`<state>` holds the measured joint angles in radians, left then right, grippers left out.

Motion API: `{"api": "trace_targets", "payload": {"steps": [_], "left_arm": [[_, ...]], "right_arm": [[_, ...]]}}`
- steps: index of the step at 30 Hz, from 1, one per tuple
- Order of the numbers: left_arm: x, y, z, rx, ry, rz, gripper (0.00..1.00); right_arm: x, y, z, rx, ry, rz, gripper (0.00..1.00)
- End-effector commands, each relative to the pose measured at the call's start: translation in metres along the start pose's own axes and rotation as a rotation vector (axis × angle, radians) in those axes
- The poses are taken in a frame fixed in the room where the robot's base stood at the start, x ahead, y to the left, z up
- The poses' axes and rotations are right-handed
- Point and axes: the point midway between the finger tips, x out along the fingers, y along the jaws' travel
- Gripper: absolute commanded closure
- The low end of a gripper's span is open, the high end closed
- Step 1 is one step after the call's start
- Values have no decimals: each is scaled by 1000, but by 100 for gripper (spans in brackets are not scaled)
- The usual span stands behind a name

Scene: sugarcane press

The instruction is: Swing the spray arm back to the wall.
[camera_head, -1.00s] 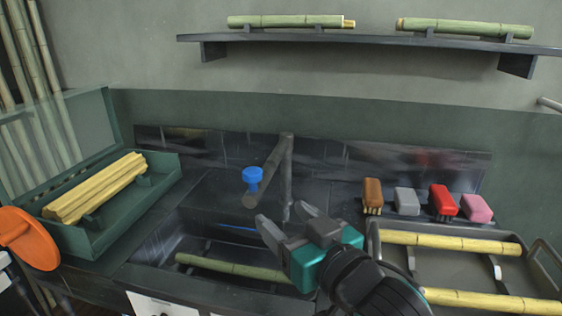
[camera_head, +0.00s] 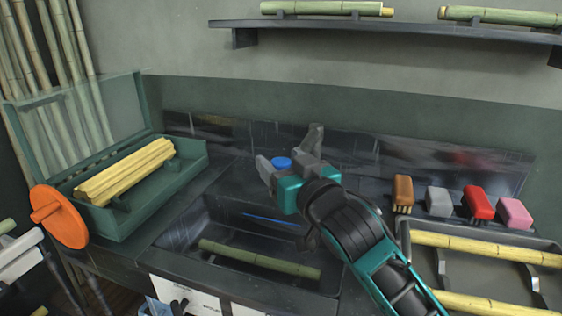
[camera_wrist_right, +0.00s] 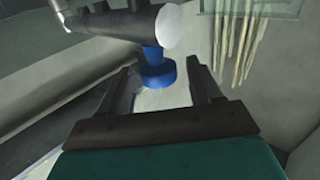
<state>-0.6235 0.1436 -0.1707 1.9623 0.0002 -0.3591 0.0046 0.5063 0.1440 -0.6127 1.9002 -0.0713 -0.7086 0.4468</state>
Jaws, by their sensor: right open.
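The spray arm is a dark grey pipe with a pale round end, clearest in the right wrist view (camera_wrist_right: 112,22). In the right wrist view the blue knob (camera_wrist_right: 158,70) sits between the open fingertips, and contact cannot be told. My right gripper is open and holds nothing. My left gripper is not in view.
A sink (camera_head: 205,226) with a green cane lies below the arm. A dark backsplash (camera_head: 380,160) runs along the wall behind. Several brushes (camera_head: 477,204) and a cane tray (camera_head: 410,243) are at right. A green box (camera_head: 195,157) and orange disc (camera_head: 62,222) are at left.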

Motion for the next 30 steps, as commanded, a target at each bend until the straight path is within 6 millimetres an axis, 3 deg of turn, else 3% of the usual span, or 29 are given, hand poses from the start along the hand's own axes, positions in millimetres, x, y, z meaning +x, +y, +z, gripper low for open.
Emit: {"api": "trace_targets", "payload": {"steps": [13, 30], "left_arm": [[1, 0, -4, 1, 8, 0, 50], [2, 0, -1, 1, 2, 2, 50]], "right_arm": [[10, 0, 0, -1, 0, 0, 36], [9, 0, 0, -1, 0, 0, 91]]}}
